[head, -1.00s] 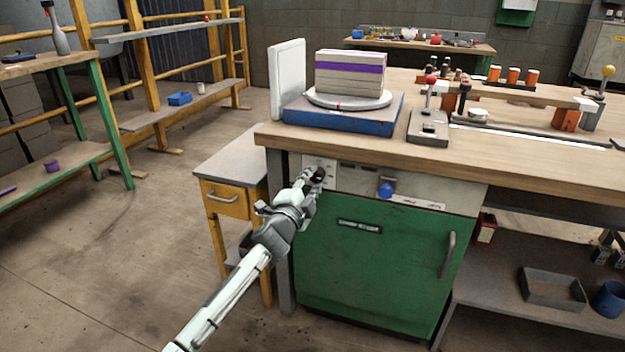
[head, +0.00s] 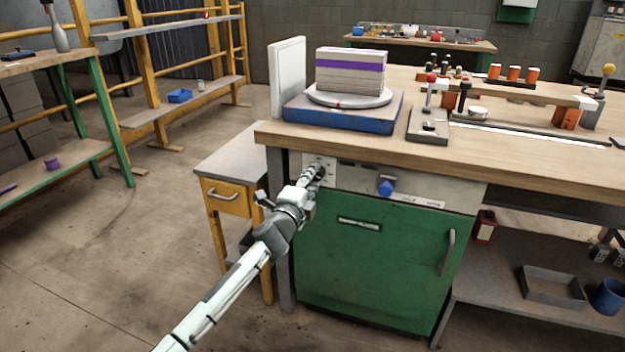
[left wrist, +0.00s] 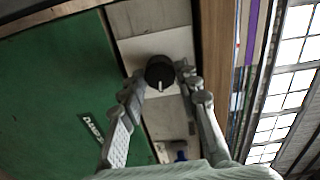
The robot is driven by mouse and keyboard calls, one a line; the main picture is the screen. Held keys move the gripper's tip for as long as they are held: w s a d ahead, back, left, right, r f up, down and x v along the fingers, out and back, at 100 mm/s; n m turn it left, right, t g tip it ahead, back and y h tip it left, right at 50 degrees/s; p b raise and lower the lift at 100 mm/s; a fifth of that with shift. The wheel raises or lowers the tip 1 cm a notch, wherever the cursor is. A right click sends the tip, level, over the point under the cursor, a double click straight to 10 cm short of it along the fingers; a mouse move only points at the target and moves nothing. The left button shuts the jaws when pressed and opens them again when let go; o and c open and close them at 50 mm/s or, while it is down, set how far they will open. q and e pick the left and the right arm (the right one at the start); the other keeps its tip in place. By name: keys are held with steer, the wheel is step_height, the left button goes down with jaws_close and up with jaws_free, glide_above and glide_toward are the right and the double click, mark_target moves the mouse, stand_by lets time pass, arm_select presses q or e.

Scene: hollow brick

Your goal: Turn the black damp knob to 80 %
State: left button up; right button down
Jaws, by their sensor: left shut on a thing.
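The black knob (left wrist: 159,72) with a white pointer line sits on the pale control panel (head: 352,178) of the green-doored cabinet. My left gripper (head: 317,174) reaches the panel's left end from the front and covers most of the knob in the head view. In the left wrist view my left gripper (left wrist: 158,80) has its two fingers on either side of the knob, shut on it. The pointer line points toward the bottom of that view. The scale marks cannot be read. My right gripper is not in view.
A blue knob (head: 386,187) sits farther right on the same panel. The green door (head: 375,262) with its handle is below. The wooden bench top (head: 420,160) overhangs above. A small yellow-drawer cabinet (head: 228,196) stands close on the left.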

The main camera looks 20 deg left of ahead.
arm_select(q)
steer(key=o, duration=1.2)
steer(key=shift+c, duration=0.2)
steer(key=s, duration=1.2)
steer(key=shift+a, duration=0.2)
